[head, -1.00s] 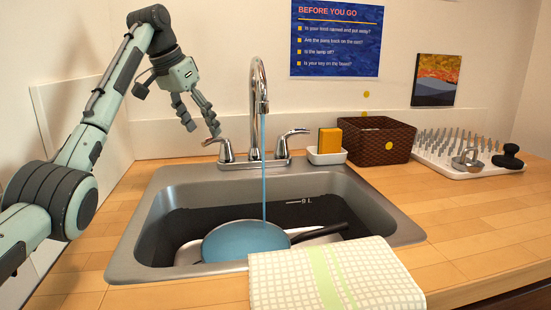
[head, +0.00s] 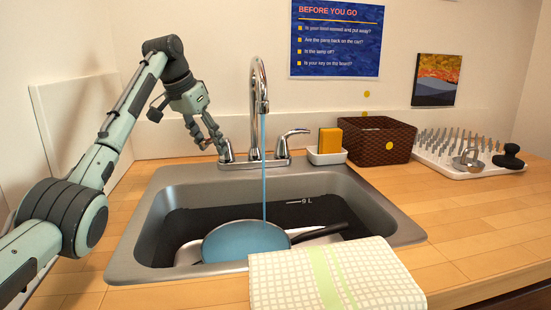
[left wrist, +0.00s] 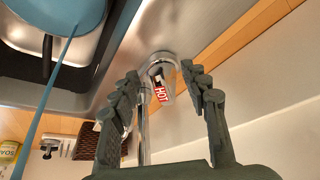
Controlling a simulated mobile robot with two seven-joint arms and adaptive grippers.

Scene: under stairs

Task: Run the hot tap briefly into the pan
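The hot tap handle (head: 228,153), left of the chrome spout (head: 259,85), is partly covered by my left gripper (head: 211,148) in the head view. In the left wrist view, its red HOT label (left wrist: 161,91) shows between the spread fingers of my left gripper (left wrist: 160,78), which is open around the handle. A blue stream of water (head: 264,170) runs from the spout into the pan (head: 240,241). The pan sits in the sink (head: 130,235), its dark handle pointing right. My right gripper is not in view.
The other tap handle (head: 291,134) is right of the spout. Behind the sink are a sponge in a white holder (head: 327,157) and a brown basket (head: 377,141). A peg rack (head: 455,166) stands at right. A checked towel (head: 335,275) drapes over the front edge.

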